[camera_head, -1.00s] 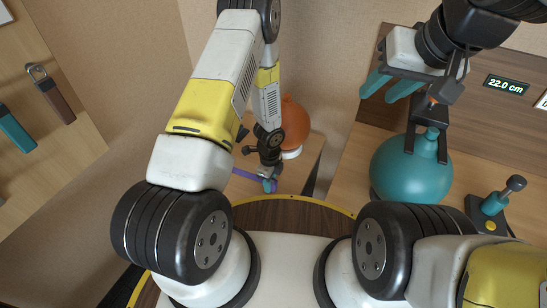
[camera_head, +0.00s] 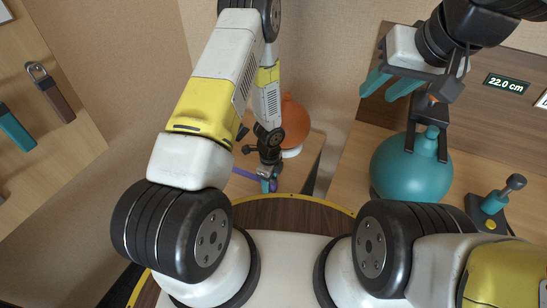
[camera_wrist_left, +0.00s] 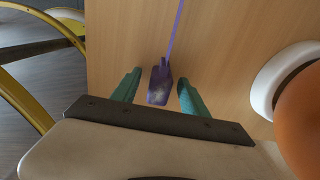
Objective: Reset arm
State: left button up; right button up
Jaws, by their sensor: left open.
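My left gripper (camera_head: 269,184) is low over the wooden table beside the orange round vessel. In the left wrist view its two teal fingers (camera_wrist_left: 159,76) are apart. A purple tool (camera_wrist_left: 159,84) with a thin purple strip lies between them, with gaps on both sides. The purple strip also shows in the head view (camera_head: 243,173), partly hidden by the gripper. My right gripper (camera_head: 389,84) is raised at the upper right, above and left of the teal round vessel (camera_head: 411,172). Its teal fingers are apart with nothing visible between them.
The orange vessel (camera_head: 295,126) on its white base stands close by my left wrist. A dark bracket (camera_head: 430,112) stands over the teal vessel, and a lever device (camera_head: 493,205) is at its right. A display (camera_head: 506,84) reads 22.0 cm. Tagged tools (camera_head: 50,92) hang at the left.

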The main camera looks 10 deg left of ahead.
pick_arm(q)
notch_tip(320, 180, up, 7)
jog(key=shift+r, duration=0.15)
jog(key=shift+w+r, duration=0.15)
jog(key=shift+r, duration=0.05)
jog(key=a+r+n+t, duration=0.15)
jog(key=r+n, duration=0.25)
jog(key=r, duration=0.5)
jog(key=a+r+n+t, duration=0.1)
jog(key=a+r+n, duration=0.15)
jog(key=r, duration=0.65)
jog(key=a+r+n+t, duration=0.15)
jog(key=r+n, duration=0.25)
jog(key=r, duration=0.5)
jog(key=s+r+n+t+h, duration=0.2)
jog(key=s+r+n, duration=0.8)
jog(key=s+r, duration=0.6)
jog(key=shift+s+a+r+n, duration=0.2)
jog(key=shift+s+a+n, duration=0.1)
jog(key=shift+a+n, duration=0.1)
